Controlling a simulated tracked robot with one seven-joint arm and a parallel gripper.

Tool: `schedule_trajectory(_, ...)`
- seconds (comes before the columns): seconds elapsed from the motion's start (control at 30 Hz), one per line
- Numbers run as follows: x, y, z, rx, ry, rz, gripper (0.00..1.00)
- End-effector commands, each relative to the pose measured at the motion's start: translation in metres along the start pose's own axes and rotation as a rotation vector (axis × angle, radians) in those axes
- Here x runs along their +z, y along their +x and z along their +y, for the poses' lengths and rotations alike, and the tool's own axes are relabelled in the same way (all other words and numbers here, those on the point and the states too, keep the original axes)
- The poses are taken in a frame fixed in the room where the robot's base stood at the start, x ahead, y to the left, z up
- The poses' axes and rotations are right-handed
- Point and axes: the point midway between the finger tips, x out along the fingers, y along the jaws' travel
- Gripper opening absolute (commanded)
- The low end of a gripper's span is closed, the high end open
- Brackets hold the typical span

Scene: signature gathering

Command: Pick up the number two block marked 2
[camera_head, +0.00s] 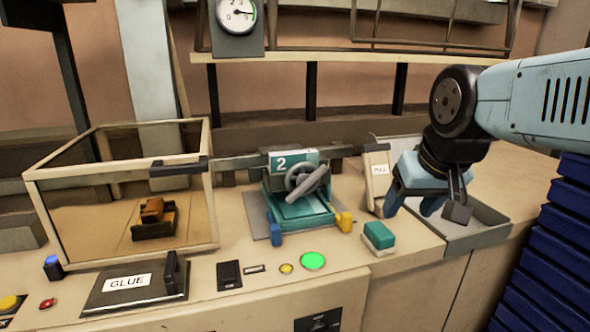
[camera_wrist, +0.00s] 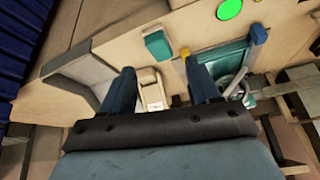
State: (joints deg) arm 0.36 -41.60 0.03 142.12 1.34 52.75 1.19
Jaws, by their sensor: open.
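A white "2" shows on the top block (camera_head: 281,162) of a teal machine with a handwheel, standing mid-counter. I cannot tell whether that marked part is loose. The teal machine (camera_wrist: 228,62) is partly hidden by a finger in the wrist view. A small teal-topped block (camera_head: 379,236) with a cream base lies on the counter at its right front; it also shows in the wrist view (camera_wrist: 158,46), with no readable mark. My gripper (camera_head: 425,208) is open and empty, right of the machine and above the grey tray area.
A cream piece labelled PULL (camera_head: 378,178) stands beside my gripper and shows between the fingers in the wrist view (camera_wrist: 152,92). A grey tray (camera_head: 480,236) lies beneath my gripper. A glass case (camera_head: 122,262) and a GLUE lid (camera_head: 128,284) are left. Blue and yellow pegs flank the machine.

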Motion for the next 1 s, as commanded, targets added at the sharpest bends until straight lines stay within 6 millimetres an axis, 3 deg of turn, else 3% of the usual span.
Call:
schedule_trajectory(0.17, -0.024, 0.005, -0.022, -0.052, 0.158, -0.112, 0.62)
schedule_trajectory(0.5, -0.092, 0.022, -0.048, -0.181, 0.554, -0.404, 0.62)
schedule_trajectory(1.0, -0.207, 0.070, -0.066, -0.347, 1.063, -0.877, 0.62)
